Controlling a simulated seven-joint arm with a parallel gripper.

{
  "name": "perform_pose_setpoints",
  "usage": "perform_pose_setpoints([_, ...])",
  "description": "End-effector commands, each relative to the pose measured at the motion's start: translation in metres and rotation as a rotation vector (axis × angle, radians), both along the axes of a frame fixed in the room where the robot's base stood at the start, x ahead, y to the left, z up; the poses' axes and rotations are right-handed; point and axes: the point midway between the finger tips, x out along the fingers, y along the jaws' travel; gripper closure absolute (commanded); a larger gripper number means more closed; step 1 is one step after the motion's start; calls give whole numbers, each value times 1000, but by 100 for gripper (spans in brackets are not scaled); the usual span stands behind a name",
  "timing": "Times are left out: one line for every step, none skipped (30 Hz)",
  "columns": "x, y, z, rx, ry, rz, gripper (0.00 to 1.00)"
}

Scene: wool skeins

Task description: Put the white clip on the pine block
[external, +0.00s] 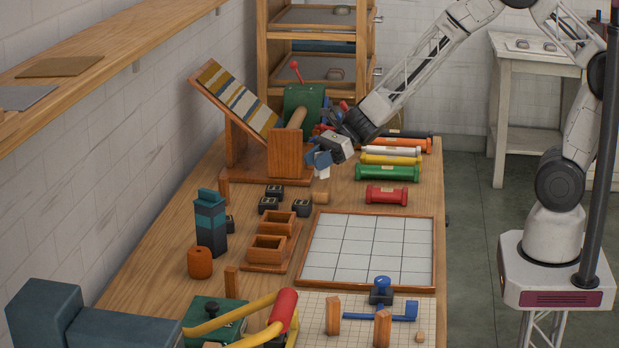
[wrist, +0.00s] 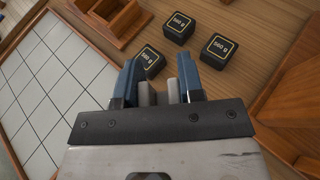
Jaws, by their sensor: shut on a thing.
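My gripper (external: 321,161) has blue fingers and is above the back part of the table, near the wooden stand. It is shut on the white clip (external: 323,173), a small white piece showing at the fingertips. In the wrist view, pale grey-white parts (wrist: 173,91) show between the fingers (wrist: 160,80); the clip's full shape is hidden. A small light-wood block (external: 321,198) lies on the table just below the gripper, apart from it. I cannot tell whether this or another wooden piece is the pine block.
A white gridded board (external: 368,248) lies in front. Coloured rollers (external: 387,173) lie to the right. The striped sloping stand (external: 238,98) rises close at left. Upright wooden blocks (external: 333,315) stand near the front.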

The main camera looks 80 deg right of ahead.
Motion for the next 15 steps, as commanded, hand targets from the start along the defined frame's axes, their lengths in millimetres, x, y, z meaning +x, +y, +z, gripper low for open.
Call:
perform_pose_setpoints([1,0,0,0,0,0,87])
perform_pose_setpoints([1,0,0,0,0,0,87])
perform_pose_setpoints([2,0,0,0,0,0,87])
perform_pose_setpoints([2,0,0,0,0,0,87])
perform_pose_setpoints([2,0,0,0,0,0,87])
perform_pose_setpoints([2,0,0,0,0,0,87])
perform_pose_setpoints([1,0,0,0,0,0,87])
perform_pose_setpoints([1,0,0,0,0,0,87])
perform_pose_setpoints([1,0,0,0,0,0,87])
perform_pose_setpoints([1,0,0,0,0,0,87])
perform_pose_setpoints([1,0,-1,0,0,0,87])
perform_pose_setpoints([1,0,-2,0,0,0,87])
perform_pose_setpoints([1,0,-3,1,1,0,87])
perform_pose_setpoints([1,0,-6,0,1,0,87])
perform_pose_setpoints([1,0,-9,0,1,0,87])
